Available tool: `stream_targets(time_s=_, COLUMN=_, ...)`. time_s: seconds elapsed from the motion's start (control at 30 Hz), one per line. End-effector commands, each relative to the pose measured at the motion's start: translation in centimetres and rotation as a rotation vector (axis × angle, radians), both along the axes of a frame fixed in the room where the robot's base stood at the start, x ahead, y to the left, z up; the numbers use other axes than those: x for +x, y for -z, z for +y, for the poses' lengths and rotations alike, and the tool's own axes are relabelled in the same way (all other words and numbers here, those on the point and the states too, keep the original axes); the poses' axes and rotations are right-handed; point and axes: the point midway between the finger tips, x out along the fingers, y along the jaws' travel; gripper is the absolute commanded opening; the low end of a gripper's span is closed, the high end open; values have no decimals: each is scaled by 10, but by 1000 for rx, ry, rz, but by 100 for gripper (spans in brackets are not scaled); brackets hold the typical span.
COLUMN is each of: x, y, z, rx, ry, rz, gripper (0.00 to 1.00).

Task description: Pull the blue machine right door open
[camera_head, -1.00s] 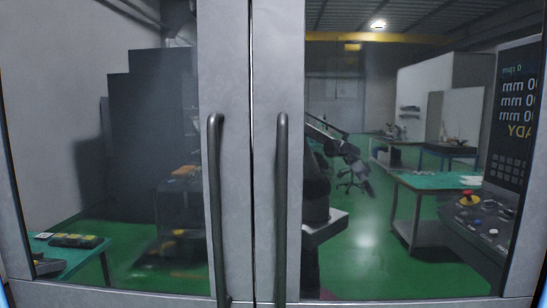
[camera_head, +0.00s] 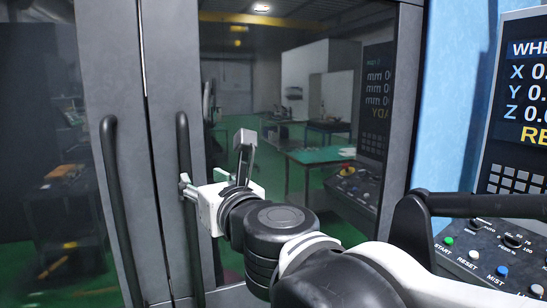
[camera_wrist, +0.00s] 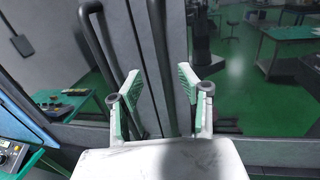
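The machine's right door (camera_head: 160,120) is shut, its grey frame against the left door (camera_head: 105,70) with a thin seam between. Its dark vertical bar handle (camera_head: 184,150) is upright; it also shows in the wrist view (camera_wrist: 160,55). My gripper (camera_head: 184,188) is at the right handle, coming from the right. In the wrist view my gripper (camera_wrist: 163,88) is open, with green-padded fingers apart and the right handle running between them. Contact is not visible. The left door's handle (camera_head: 117,190) stands just left of the gripper, behind the left finger in the wrist view (camera_wrist: 100,50).
A control panel with a screen (camera_head: 525,100) and buttons (camera_head: 485,250) stands at the right, close to my arm. A blue machine side (camera_head: 455,100) lies between door and panel. The door glass (camera_head: 300,70) shows a workshop with green tables.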

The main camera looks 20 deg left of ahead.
Motion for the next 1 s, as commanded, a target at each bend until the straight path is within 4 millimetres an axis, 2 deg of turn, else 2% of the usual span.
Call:
stream_targets(time_s=0.17, x=10, y=-1, z=11, rx=0, ry=0, rz=0, gripper=38)
stream_targets(time_s=1.0, x=78, y=-1, z=97, rx=-2, ry=0, rz=-3, gripper=38)
